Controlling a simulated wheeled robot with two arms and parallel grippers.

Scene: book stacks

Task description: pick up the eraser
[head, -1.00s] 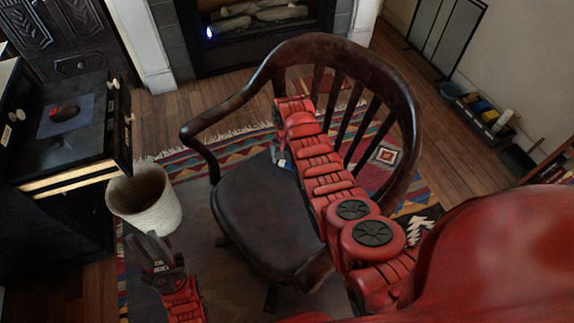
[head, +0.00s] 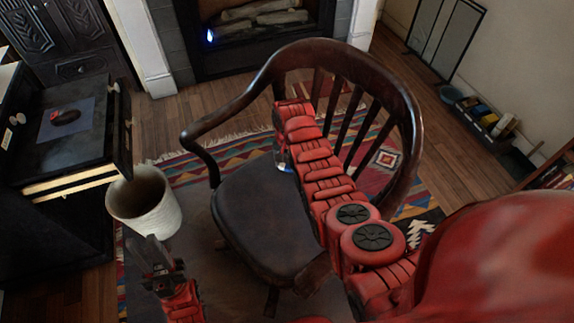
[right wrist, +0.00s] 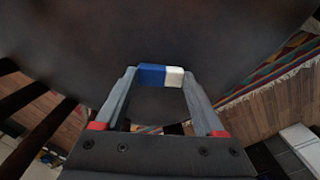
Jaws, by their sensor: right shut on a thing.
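The eraser (right wrist: 161,76) is a small block, blue on one side and white on the other. In the right wrist view it sits between the fingertips of my right gripper (right wrist: 160,78), which is shut on it. Behind it is the dark seat of the wooden chair (head: 262,215); I cannot tell whether the eraser touches the seat. In the head view my right arm reaches over the chair and mostly hides the right gripper (head: 284,162). My left gripper (head: 148,246) hangs at lower left by the white basket, with no object seen in it; its opening is unclear.
The chair's armrest and slatted back (head: 400,110) curve around my right arm. A white woven basket (head: 146,207) and a black cabinet with a drawer (head: 75,165) stand at left. A fireplace (head: 265,45) is behind. A patterned rug (head: 187,172) lies under the chair.

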